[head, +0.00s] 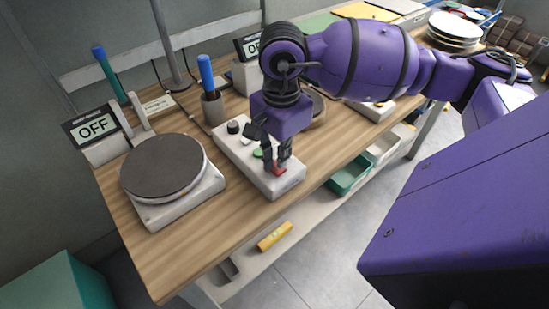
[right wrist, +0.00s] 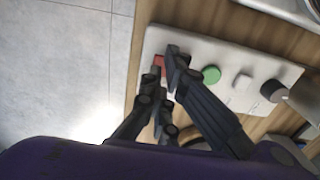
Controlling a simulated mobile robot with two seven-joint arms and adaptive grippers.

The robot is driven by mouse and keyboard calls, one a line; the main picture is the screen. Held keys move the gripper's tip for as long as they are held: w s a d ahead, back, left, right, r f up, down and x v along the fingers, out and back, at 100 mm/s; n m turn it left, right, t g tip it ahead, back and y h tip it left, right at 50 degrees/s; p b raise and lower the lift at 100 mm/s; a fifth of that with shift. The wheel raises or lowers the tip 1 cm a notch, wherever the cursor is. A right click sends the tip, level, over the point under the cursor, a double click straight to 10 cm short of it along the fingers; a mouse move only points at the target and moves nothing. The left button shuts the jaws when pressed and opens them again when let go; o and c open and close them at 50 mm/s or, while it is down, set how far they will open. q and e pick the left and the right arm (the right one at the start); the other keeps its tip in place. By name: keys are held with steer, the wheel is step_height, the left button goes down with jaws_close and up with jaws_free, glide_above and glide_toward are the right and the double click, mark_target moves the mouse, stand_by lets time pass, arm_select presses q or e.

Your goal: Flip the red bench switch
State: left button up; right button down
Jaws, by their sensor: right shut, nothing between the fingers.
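The red bench switch (head: 279,171) sits at the front end of a white control box on the wooden bench. My right gripper (head: 277,165) is shut and empty, pointing down at the switch, with its fingertips very close to it. In the right wrist view the red switch (right wrist: 159,62) shows partly behind the fingertips of the right gripper (right wrist: 166,68). I cannot tell whether the fingers touch it. The white control box (head: 243,157) also carries a green button (head: 258,153) and a dark knob (head: 233,127). My left gripper is not in view.
A round dark plate (head: 161,166) on a white base stands left of the box, by a display reading OFF (head: 93,127). A cup with a blue-handled tool (head: 213,107) stands behind the box. Green and white bins (head: 349,177) hang below the bench's right edge.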

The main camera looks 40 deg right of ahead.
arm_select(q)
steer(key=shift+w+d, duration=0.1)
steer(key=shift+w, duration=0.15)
arm_select(e)
steer(key=shift+f, duration=0.15)
stand_by(0.3)
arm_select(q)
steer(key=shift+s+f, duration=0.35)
arm_select(e)
steer(key=shift+f, duration=0.3)
arm_select(q)
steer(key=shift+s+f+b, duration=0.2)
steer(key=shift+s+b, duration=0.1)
steer(key=shift+b, duration=0.05)
arm_select(e)
steer(key=shift+f, duration=0.15)
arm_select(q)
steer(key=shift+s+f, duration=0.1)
arm_select(e)
steer(key=shift+f, duration=0.15)
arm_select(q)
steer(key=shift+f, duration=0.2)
arm_select(e)
steer(key=shift+f, duration=0.2)
